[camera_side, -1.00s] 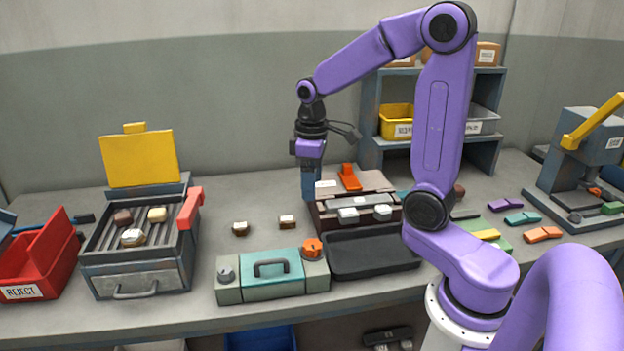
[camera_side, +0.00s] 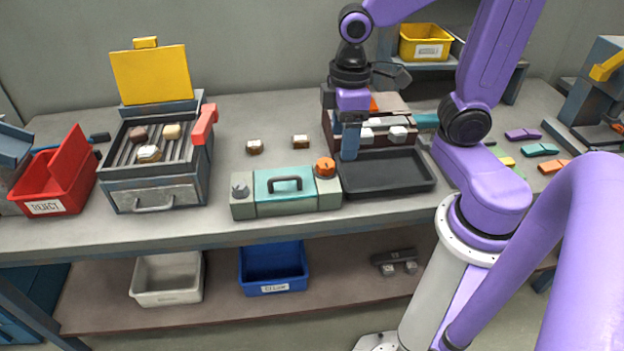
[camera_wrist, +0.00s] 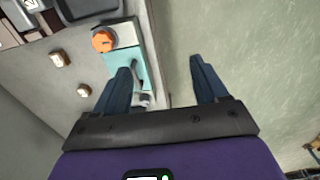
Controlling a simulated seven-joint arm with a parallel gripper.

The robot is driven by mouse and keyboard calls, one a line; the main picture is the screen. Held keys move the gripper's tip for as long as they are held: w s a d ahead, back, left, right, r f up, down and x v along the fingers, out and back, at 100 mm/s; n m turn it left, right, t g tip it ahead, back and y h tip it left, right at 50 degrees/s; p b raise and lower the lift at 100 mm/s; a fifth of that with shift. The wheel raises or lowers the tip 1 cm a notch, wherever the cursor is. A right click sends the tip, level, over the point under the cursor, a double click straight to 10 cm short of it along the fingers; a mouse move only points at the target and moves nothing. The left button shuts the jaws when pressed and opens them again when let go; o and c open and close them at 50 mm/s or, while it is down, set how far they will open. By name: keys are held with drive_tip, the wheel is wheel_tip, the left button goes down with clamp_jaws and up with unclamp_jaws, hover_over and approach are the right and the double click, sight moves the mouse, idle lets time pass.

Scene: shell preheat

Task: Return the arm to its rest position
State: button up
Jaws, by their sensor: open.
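My gripper (camera_side: 350,142) hangs fingers-down in the side view, in front of the dark brown fixture and over the back left of the black tray. In the wrist view my gripper (camera_wrist: 163,88) has its two blue fingers spread wide with nothing between them. The teal-lidded box (camera_side: 284,190) with an orange knob stands left of the gripper. In the wrist view the teal-lidded box (camera_wrist: 118,62) lies behind the left finger. The gap to any surface under the fingertips cannot be judged.
The black tray (camera_side: 410,186) and brown fixture (camera_side: 344,131) are close to the gripper. Two small blocks, one of them a brown-and-white block (camera_side: 254,147), lie on the bench. The grill box (camera_side: 154,190), with several pieces on its rack, and the red reject bin (camera_side: 60,185) stand left.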

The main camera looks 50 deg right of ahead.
drive_tip(key=s+a+n, duration=0.1)
drive_tip(key=s+n, duration=0.2)
drive_tip(key=s, duration=0.8)
drive_tip(key=shift+s+a+f+n, duration=0.3)
drive_tip(key=shift+f, duration=0.05)
